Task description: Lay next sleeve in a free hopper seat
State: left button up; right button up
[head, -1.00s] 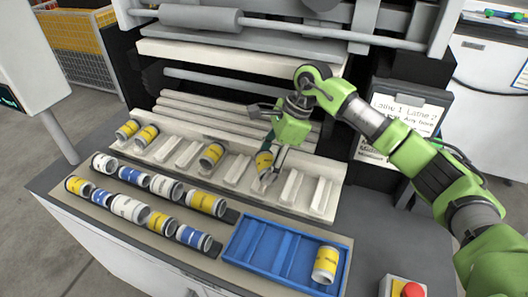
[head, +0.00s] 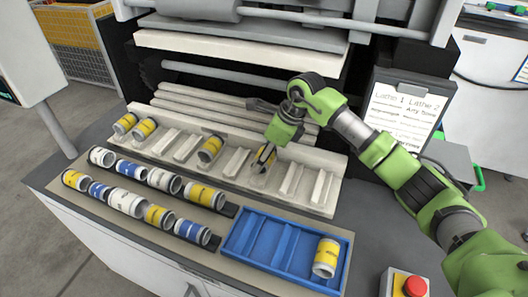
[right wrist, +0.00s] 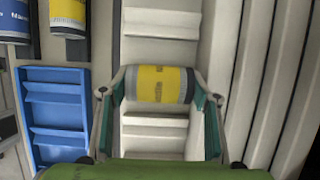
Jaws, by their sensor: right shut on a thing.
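My right gripper (head: 263,165) is shut on a yellow sleeve (head: 265,154) at the hopper rack (head: 325,205), right of its middle. In the right wrist view the fingers flank the sleeve (right wrist: 160,84), which lies across a pale seat channel. I cannot tell whether it touches the seat. Two yellow-and-white sleeves (head: 125,123) (head: 145,128) sit at the rack's left end, and a yellow sleeve (head: 210,149) sits near its middle. Seats between these and to the right of my gripper are empty. My left gripper is not in view.
Two rows of white, blue and yellow sleeves (head: 127,202) lie in front of the rack. A blue tray (head: 235,240) holds one yellow sleeve (head: 326,258) at its right end. A sign (head: 405,115) stands right of the rack, and a red button (head: 415,286) is at the front right.

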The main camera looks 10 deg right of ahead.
jog(key=shift+f+b, duration=0.35)
jog(key=shift+f, duration=0.45)
jog(key=o, duration=1.5)
jog(key=shift+r, duration=0.1)
jog(key=shift+w+a+r+p+v, duration=0.25)
jog(key=shift+p+v, duration=0.35)
jog(key=shift+v, duration=2.3)
jog(key=shift+w+a+p+v, duration=0.1)
jog(key=shift+a+p+v, duration=0.4)
jog(key=shift+v, duration=2.4)
jog(key=shift+w+a+r+p+v, duration=0.15)
jog(key=shift+p+v, duration=0.6)
jog(key=shift+v, duration=2.1)
